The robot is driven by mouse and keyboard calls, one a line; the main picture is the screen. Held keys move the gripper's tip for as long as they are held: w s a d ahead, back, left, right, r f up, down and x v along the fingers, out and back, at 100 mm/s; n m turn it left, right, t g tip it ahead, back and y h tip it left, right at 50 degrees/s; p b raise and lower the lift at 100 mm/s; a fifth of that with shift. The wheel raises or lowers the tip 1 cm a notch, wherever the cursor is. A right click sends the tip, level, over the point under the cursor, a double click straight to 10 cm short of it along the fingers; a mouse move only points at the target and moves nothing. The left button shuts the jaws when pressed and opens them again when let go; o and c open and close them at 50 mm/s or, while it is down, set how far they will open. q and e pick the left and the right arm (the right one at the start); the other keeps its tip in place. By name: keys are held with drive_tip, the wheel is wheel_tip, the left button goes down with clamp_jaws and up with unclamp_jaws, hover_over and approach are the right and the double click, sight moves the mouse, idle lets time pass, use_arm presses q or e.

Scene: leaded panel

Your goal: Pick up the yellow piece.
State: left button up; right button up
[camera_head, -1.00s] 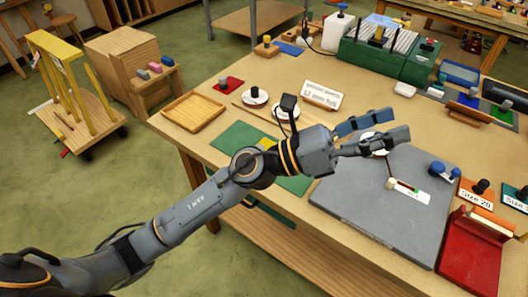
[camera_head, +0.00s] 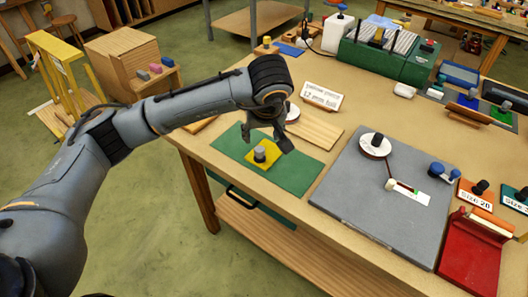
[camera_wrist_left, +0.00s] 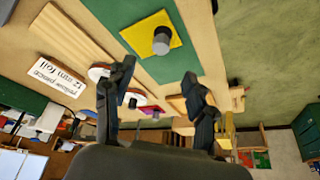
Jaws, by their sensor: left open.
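The yellow piece (camera_head: 266,162) is a flat square with a grey knob standing on it. It lies on a green mat (camera_head: 290,178) near the table's front left edge. My left gripper (camera_head: 267,138) points down over the mat, just behind the yellow piece in the head view. In the left wrist view the yellow piece (camera_wrist_left: 138,36) lies beyond the two spread fingertips (camera_wrist_left: 157,75), with nothing between them. The left gripper is open and apart from the piece. My right gripper does not show.
A grey slab (camera_head: 380,210) with a white knobbed disc (camera_head: 374,146) lies right of the mat. A wooden strip (camera_head: 312,133) and a small sign (camera_head: 322,96) are behind the mat. A red tray (camera_head: 470,255) stands at front right.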

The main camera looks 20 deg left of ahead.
sight(259, 149)
use_arm(q)
drive_tip(key=p+x, duration=0.1)
drive_tip(key=x, duration=0.5)
drive_tip(key=shift+w+f, duration=0.1)
drive_tip(key=shift+f, duration=0.25)
drive_tip(key=p+x, duration=0.2)
drive_tip(key=x, duration=0.2)
drive_tip(key=shift+a+f+p, duration=0.2)
drive_tip(key=shift+f+p, duration=0.15)
drive_tip(key=shift+p, duration=0.05)
drive_tip(key=shift+w+f, duration=0.2)
drive_tip(key=shift+f, duration=0.05)
clamp_jaws()
